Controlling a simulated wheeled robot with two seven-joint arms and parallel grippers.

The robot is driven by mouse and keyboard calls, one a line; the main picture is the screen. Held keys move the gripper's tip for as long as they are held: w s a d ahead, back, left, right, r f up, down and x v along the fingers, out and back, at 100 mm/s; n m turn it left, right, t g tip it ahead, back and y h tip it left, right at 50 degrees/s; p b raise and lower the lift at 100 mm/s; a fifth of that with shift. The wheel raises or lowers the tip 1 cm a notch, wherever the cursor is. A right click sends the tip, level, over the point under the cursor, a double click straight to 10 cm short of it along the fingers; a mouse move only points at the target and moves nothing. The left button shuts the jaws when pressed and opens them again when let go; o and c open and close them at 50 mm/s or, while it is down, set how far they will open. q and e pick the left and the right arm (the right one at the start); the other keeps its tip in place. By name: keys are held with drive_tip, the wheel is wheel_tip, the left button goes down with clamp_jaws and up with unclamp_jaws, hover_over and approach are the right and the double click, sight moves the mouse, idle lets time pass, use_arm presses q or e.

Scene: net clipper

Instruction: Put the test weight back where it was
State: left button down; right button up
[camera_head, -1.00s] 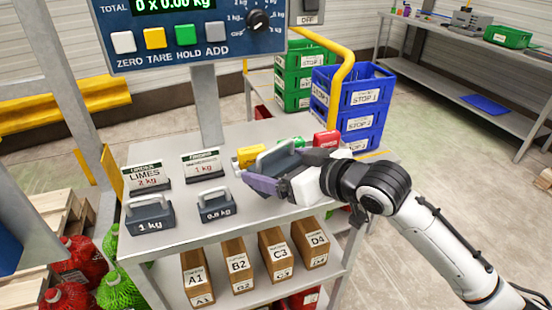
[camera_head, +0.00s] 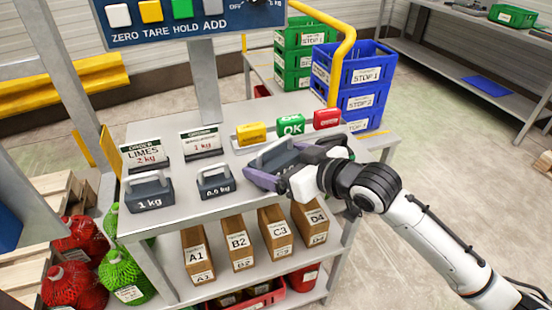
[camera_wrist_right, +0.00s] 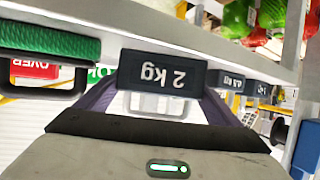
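The test weight, a dark grey block with a light handle (camera_head: 280,152), is in my right gripper (camera_head: 268,180) over the right part of the scale table (camera_head: 232,212). In the right wrist view its "2 kg" label (camera_wrist_right: 158,78) reads upside down. My right gripper's purple fingers close around the handle area; the exact contact is partly hidden. The weight looks low over the tabletop; I cannot tell whether it touches. The 1 kg weight (camera_head: 150,194) and 0.5 kg weight (camera_head: 216,182) stand to its left on the table. My left gripper is not in view.
Yellow, green and red blocks (camera_head: 250,133) (camera_head: 291,126) (camera_head: 327,119) stand behind the weight. Two order cards (camera_head: 143,152) (camera_head: 201,143) stand at the back left. Boxes A1 to D4 (camera_head: 238,250) sit on the lower shelf. Blue crates (camera_head: 352,70) stand behind right.

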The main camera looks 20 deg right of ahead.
drive_tip(key=shift+o, duration=1.2)
drive_tip(key=shift+s, duration=0.1)
drive_tip(key=shift+r, duration=0.15)
drive_tip(key=v, duration=1.2)
